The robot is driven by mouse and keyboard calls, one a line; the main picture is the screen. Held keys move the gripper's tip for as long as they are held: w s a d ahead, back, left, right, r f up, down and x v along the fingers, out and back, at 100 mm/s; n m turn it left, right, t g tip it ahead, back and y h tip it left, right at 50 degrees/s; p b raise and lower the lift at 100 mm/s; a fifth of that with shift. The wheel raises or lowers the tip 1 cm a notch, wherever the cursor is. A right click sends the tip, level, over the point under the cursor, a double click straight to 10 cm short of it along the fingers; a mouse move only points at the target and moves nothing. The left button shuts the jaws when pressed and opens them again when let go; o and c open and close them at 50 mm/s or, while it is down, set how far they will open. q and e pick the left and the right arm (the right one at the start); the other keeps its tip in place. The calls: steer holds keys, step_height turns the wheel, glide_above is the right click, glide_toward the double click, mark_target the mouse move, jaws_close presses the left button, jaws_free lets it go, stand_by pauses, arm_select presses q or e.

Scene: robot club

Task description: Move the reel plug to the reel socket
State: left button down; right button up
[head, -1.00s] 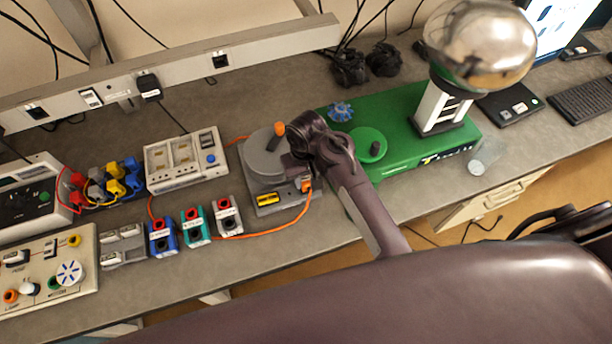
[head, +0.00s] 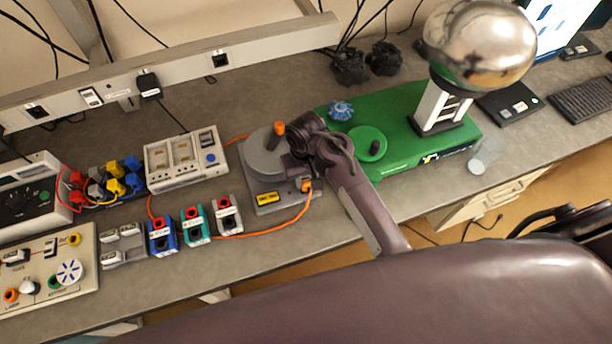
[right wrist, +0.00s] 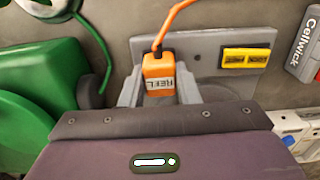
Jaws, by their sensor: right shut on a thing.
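The orange reel plug (right wrist: 157,72), marked REEL, is between the two grey fingers of my right gripper (right wrist: 158,92), which is shut on it. In the head view the plug (head: 306,185) shows at the right front part of the grey reel unit (head: 262,160), partly under my right arm. An orange cable leaves the plug. In the right wrist view the grey plate (right wrist: 205,58) with a yellow label lies right behind the plug. I cannot tell whether the plug is in a socket there or only close to it. My left gripper is not in view.
A green unit (head: 400,160) with a metal globe (head: 480,45) stands right of my right arm. Blue (head: 161,238), teal (head: 195,227) and red-topped (head: 228,215) blocks stand left of the reel unit. The orange cable (head: 280,232) curves along the bench front.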

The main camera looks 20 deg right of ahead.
steer(key=shift+s+f, duration=0.1)
steer(key=o, duration=1)
